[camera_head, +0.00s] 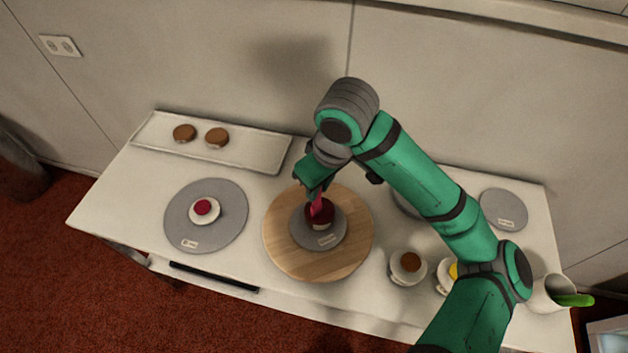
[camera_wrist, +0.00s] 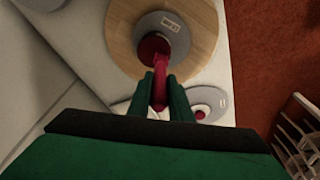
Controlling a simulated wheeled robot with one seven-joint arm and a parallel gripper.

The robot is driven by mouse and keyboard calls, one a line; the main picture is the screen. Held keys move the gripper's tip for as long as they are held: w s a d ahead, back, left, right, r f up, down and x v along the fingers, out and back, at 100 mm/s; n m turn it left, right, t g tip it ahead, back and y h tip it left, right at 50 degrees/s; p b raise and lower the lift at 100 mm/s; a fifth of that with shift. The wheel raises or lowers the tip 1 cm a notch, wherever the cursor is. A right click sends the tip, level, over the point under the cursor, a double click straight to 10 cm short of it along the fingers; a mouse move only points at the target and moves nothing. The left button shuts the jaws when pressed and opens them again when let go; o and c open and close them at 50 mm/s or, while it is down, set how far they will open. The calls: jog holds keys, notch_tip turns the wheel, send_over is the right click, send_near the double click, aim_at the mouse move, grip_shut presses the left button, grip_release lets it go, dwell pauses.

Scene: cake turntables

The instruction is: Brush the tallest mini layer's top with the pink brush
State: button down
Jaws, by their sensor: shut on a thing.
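My gripper (camera_head: 314,187) is shut on the pink brush (camera_head: 319,203), which points down over the wooden board. In the wrist view the brush (camera_wrist: 160,88) sits between my two fingers (camera_wrist: 161,98). Below it a dark red mini layer (camera_head: 321,220) stands on a grey disc (camera_head: 330,242) on the round wooden board (camera_head: 285,262). The brush tip overlaps the layer's top in both views; whether it touches cannot be told. A lower red mini layer (camera_head: 203,207) sits on a white dish on the left grey disc (camera_head: 179,215).
A white tray (camera_head: 260,151) at the back left holds two brown rounds (camera_head: 184,133). A brown layer (camera_head: 411,262) sits on a dish at front right. A yellow item (camera_head: 454,271) is partly hidden by my arm. A white jug (camera_head: 545,295) with a green-handled tool (camera_head: 575,300) stands far right.

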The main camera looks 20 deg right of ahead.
jog(key=shift+w+d, duration=1.25)
jog(key=shift+w, duration=0.2)
